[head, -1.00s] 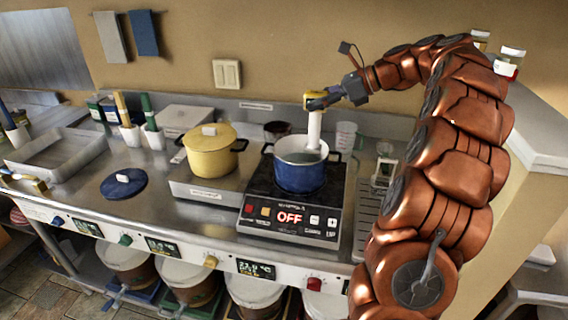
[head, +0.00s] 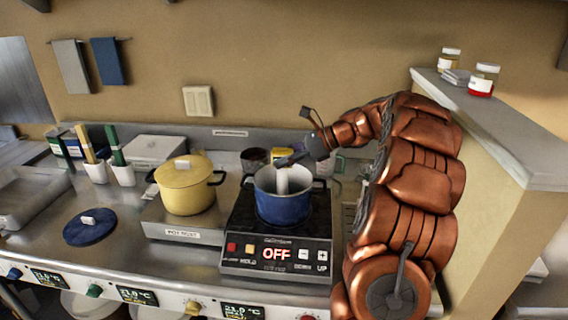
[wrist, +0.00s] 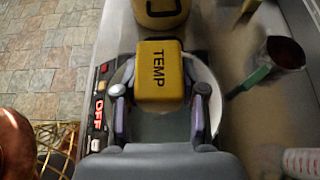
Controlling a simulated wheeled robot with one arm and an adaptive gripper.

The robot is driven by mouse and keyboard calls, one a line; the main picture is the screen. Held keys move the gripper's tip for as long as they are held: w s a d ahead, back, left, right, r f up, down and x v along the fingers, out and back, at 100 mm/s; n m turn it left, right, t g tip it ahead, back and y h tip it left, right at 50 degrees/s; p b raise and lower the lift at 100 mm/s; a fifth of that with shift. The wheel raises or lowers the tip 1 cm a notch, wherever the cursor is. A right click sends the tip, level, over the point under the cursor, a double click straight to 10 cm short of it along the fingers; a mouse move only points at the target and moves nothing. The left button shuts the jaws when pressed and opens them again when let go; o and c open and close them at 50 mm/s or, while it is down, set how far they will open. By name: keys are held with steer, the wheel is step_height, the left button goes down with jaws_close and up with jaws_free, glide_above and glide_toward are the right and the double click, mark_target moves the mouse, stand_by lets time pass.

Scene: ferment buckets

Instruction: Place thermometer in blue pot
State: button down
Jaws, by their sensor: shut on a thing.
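The thermometer has a yellow head marked TEMP (wrist: 160,75) and a white stem (head: 282,181). My gripper (wrist: 160,100) is shut on its yellow head, one finger on each side. In the head view my gripper (head: 289,160) is just above the blue pot (head: 283,207), and the white stem reaches down inside the pot's rim. Whether the stem touches the bottom is hidden. The pot stands open on a black induction cooker (head: 277,246) whose display reads OFF. The pot's pale rim also shows around the thermometer in the wrist view (wrist: 207,82).
A lidded yellow pot (head: 187,190) stands left of the blue pot. A blue lid (head: 90,228) lies farther left on the steel counter. A dark-filled cup (head: 254,160) stands behind the blue pot. A raised ledge with jars (head: 484,80) is on the right.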

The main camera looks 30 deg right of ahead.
steer(key=shift+f, duration=1.15)
steer(key=c, duration=0.7)
jaws_free()
steer(key=shift+o, duration=0.2)
steer(key=shift+s+d, duration=0.1)
steer(key=shift+d, duration=0.05)
steer(key=b+v, duration=0.2)
steer(key=v, duration=1)
